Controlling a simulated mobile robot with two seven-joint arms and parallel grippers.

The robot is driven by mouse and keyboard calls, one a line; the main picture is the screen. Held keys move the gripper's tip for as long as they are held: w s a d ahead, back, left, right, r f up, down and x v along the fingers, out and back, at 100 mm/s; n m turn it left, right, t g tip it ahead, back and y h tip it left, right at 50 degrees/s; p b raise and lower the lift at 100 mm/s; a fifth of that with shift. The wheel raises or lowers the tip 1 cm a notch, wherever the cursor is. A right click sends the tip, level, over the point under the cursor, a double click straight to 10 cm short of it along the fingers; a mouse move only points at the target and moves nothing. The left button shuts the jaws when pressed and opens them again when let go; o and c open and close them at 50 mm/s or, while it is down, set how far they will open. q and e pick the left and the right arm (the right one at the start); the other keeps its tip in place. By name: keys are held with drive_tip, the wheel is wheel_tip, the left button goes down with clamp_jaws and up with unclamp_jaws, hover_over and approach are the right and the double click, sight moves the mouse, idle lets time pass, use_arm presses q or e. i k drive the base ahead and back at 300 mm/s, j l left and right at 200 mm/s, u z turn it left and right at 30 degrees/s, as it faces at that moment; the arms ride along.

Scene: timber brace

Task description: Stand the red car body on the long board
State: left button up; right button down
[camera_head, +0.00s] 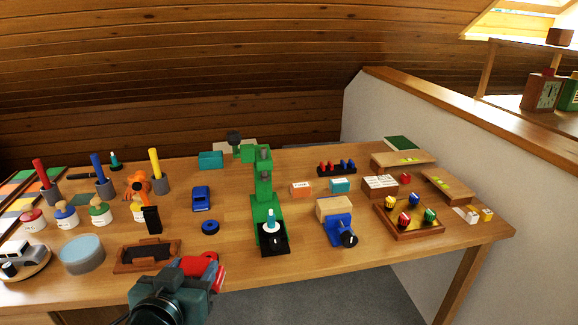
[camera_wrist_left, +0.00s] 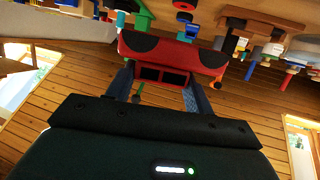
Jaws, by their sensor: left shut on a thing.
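In the left wrist view the red car body (camera_wrist_left: 172,52) has black wheel arches and two dark openings, and lies across the fingertips of my left gripper (camera_wrist_left: 160,85). A wooden board (camera_head: 403,159) with yellow-green marks lies at the back right, and a similar one (camera_head: 448,186) is in front of it. I cannot tell which is the long board. My right gripper is not in view.
A dark wooden tray (camera_head: 147,256) and a round blue-grey tin (camera_head: 82,254) stand left of the gripper. A green stand (camera_head: 264,195), a blue car (camera_head: 201,198) and a blue vise (camera_head: 338,228) are on the table. Bare tabletop shows around the blue ring (camera_head: 210,227).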

sight(396, 155)
drive_tip(key=l+z, duration=0.1)
drive_tip(key=z, duration=1)
drive_tip(key=i+l, duration=0.7)
drive_tip(key=i+j, duration=0.15)
drive_tip(key=i, duration=0.15)
drive_tip(key=i+j, duration=0.15)
drive_tip(key=i, duration=0.2)
drive_tip(key=z, duration=0.05)
